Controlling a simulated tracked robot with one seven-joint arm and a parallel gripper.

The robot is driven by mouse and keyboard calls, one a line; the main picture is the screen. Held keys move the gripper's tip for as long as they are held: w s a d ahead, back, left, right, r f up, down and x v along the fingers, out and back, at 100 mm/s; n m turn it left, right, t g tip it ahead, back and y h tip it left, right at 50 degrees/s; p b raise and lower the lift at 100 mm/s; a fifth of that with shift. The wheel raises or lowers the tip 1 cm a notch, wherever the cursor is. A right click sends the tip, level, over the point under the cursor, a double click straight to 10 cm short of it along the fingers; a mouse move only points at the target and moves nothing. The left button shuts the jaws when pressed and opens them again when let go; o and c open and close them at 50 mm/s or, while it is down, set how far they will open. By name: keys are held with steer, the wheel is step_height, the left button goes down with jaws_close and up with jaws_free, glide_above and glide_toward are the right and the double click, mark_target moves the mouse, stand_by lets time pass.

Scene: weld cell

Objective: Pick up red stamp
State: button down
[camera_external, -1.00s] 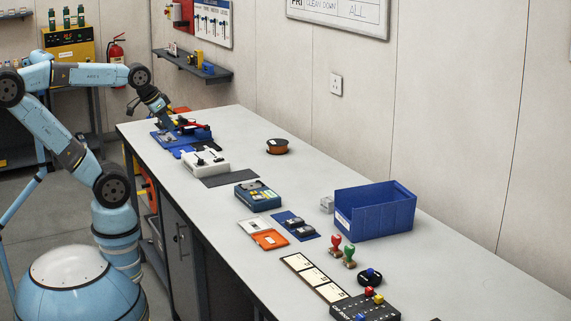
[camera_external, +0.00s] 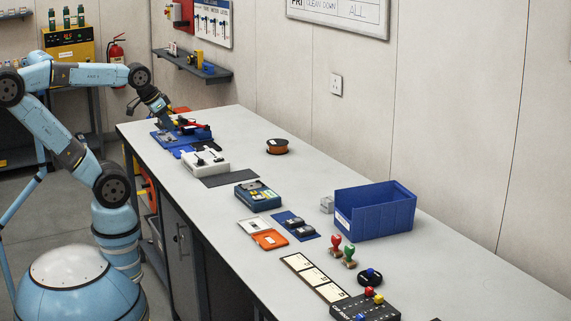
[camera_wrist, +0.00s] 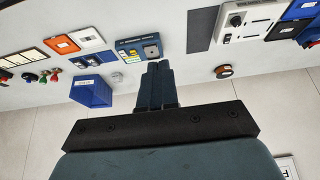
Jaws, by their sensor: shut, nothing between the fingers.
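The red stamp (camera_external: 336,245) stands upright on the workbench, left of a green-handled stamp (camera_external: 349,256) and in front of the blue bin. In the wrist view the red stamp (camera_wrist: 54,77) is small, at the far left. My gripper (camera_external: 168,122) is at the far left end of the bench, well away from the stamps. In the wrist view my gripper (camera_wrist: 158,66) is shut with nothing visible in it. In the external view its fingertips are partly hidden among the items there.
A blue bin (camera_external: 375,212) stands behind the stamps. A black board with coloured knobs (camera_external: 365,308), a round black piece with a blue knob (camera_external: 370,277) and a strip of cards (camera_external: 314,277) lie near them. The bench (camera_external: 420,268) is clear to the right.

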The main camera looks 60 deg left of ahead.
steer(key=c, duration=1.8)
jaws_free()
steer(key=shift+c, duration=0.2)
steer(key=o, duration=1.1)
